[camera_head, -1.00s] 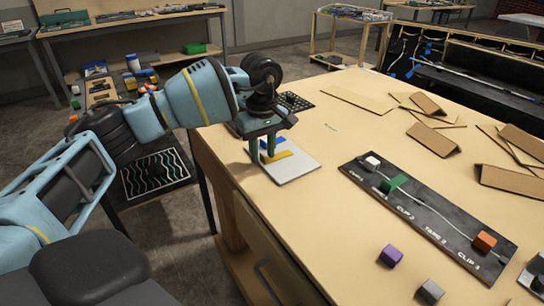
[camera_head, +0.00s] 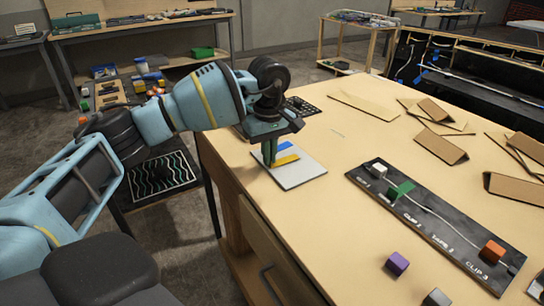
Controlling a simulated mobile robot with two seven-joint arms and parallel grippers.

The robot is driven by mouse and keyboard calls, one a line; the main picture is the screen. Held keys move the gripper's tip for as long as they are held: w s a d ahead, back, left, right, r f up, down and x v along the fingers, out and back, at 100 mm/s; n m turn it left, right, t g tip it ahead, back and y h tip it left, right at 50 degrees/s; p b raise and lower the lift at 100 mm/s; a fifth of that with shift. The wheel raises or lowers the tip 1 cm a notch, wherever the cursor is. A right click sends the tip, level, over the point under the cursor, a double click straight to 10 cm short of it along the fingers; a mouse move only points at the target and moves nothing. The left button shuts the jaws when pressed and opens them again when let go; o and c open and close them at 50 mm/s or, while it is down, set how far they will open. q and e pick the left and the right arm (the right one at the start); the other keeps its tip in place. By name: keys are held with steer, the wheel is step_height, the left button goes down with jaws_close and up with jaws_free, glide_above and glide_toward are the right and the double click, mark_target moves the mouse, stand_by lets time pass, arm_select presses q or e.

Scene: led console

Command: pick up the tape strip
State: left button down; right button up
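A white card (camera_head: 300,176) lies on the table near its left edge. A yellow tape strip (camera_head: 287,160) and a blue tape strip (camera_head: 286,146) are on it. My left gripper (camera_head: 269,162) points down over the card's left side. Its fingers are close together at the left end of the yellow strip and appear shut on it. The strip is still at the card's level. The fingers and hand hide the strips' left ends. My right gripper is not in view.
A dark console board (camera_head: 435,218) with a white, a green and an orange block and a thin pale line lies to the right. A purple cube (camera_head: 397,263) and a grey cube (camera_head: 436,298) are in front. Brown cardboard pieces (camera_head: 440,145) lie at the back right. The table's middle is clear.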

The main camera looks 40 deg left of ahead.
arm_select(q)
step_height(320, 180, up, 3)
steer(key=shift+f, duration=0.15)
steer(key=shift+s+d+r, duration=0.2)
steer(key=shift+r, duration=0.05)
steer(key=s+d+r+b, duration=0.1)
steer(key=s+d, duration=0.7)
steer(key=s, duration=0.5)
steer(key=shift+d+r, duration=0.2)
steer(key=shift+d, duration=0.1)
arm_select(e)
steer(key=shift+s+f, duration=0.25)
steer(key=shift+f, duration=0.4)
arm_select(q)
steer(key=shift+r, duration=0.15)
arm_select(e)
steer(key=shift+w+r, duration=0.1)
